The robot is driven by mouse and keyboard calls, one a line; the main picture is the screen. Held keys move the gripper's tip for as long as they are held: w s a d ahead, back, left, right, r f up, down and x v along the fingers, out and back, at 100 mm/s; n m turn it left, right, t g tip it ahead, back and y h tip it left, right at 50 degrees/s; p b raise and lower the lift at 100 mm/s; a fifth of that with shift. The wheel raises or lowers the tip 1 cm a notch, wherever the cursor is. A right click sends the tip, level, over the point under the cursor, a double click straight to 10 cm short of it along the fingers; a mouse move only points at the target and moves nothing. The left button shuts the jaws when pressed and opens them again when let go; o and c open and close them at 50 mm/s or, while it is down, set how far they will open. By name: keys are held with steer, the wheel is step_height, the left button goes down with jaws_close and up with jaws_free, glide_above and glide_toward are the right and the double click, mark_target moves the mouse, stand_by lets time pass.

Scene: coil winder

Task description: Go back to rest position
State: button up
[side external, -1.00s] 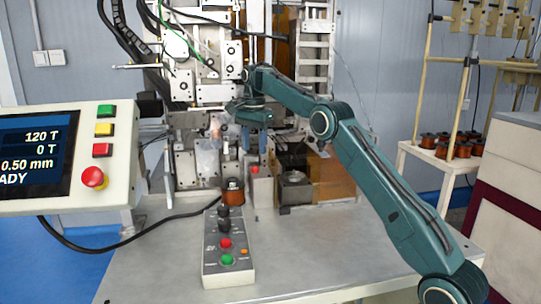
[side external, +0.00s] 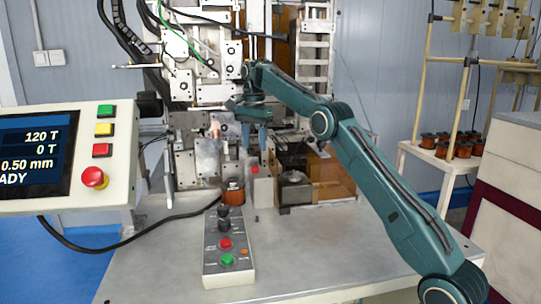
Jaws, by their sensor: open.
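My gripper (side external: 255,138) hangs pointing down in front of the coil winder (side external: 205,90), with its fingers apart and nothing seen between them. It is above the red-topped grey block (side external: 254,185) and clear of the worktable (side external: 320,250). A copper-coloured spool (side external: 233,192) stands on the table in front of the machine, below and left of my gripper. My arm reaches in from the lower right.
A control box (side external: 228,250) with knobs and red and green buttons lies on the table front. A screen panel (side external: 70,160) stands at left. A dark cylinder fixture (side external: 294,188) is right of the gripper. A rack (side external: 460,150) with several spools stands at right.

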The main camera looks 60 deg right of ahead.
steer(key=s+a+r+n+t, duration=0.1)
steer(key=s+a+r+n, duration=0.35)
steer(key=s+a, duration=0.3)
steer(key=s+a+r+n+t, duration=0.2)
steer(key=s+a+r+n, duration=0.25)
steer(key=s+a, duration=0.3)
steer(key=s+a+f+n+t, duration=0.1)
steer(key=s+a+f+n, duration=0.1)
steer(key=s, duration=0.5)
steer(key=s+a+f+n, duration=0.2)
steer(key=s+f+n, duration=0.2)
steer(key=s, duration=0.4)
steer(key=s+a+f+n+t, duration=0.1)
steer(key=s+a+f+n, duration=0.1)
steer(key=s+f, duration=0.3)
steer(key=s, duration=0.3)
steer(key=shift+a+n+t, duration=0.25)
steer(key=shift+n+t, duration=0.05)
steer(key=shift+n, duration=0.1)
